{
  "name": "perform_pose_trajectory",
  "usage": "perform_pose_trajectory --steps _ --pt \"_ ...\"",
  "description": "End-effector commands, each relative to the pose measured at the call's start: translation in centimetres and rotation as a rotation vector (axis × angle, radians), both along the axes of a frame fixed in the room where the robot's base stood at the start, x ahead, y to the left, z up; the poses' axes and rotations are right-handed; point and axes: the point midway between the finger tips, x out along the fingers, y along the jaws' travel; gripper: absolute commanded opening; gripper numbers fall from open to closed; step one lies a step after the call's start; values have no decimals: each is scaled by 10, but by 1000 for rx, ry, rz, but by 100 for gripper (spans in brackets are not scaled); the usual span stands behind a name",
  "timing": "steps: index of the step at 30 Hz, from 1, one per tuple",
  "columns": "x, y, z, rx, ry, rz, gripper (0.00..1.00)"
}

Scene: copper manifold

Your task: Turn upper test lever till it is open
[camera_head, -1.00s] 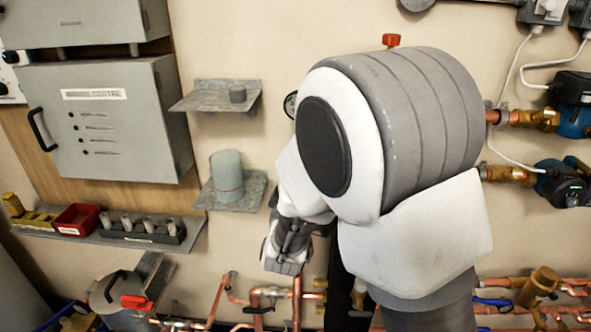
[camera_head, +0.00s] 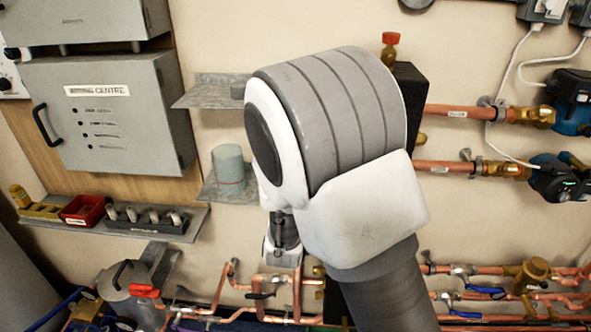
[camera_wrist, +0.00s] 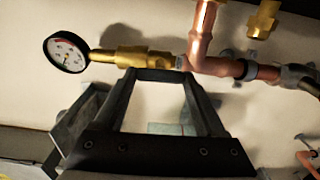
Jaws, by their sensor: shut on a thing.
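In the wrist view, my gripper (camera_wrist: 158,76) is closed with its fingertips beside a horizontal brass fitting (camera_wrist: 130,57). A narrow dark bar spans between the fingertips and looks like the upper test lever (camera_wrist: 158,74); its exact angle is hard to make out. A round white-faced gauge (camera_wrist: 66,52) sits at the left end of the fitting, and a copper pipe (camera_wrist: 204,45) joins at its right. In the head view, my own arm covers this part of the wall, so the grip on the lever is hidden there.
Copper pipes with valves (camera_head: 490,295) run low along the wall. Two more copper pipes (camera_head: 465,113) lead right to pumps (camera_head: 558,178). Shelves (camera_head: 215,90) and a grey cabinet (camera_head: 105,120) stand on the left. A red-capped fitting (camera_head: 390,48) shows above my arm.

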Motion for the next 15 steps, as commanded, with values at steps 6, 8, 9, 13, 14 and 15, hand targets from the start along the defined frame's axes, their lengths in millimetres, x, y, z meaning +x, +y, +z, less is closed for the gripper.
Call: perform_pose_trajectory --steps 6,8,9,13,14,15 --pt "0 0 -1 -8 1 1 17" --pt "0 0 -1 -8 1 1 17" --pt "0 0 -1 -8 1 1 76" --pt "0 0 -1 -6 1 1 99" --pt "0 0 -1 -6 1 1 100" --pt "0 0 -1 -5 1 1 100"
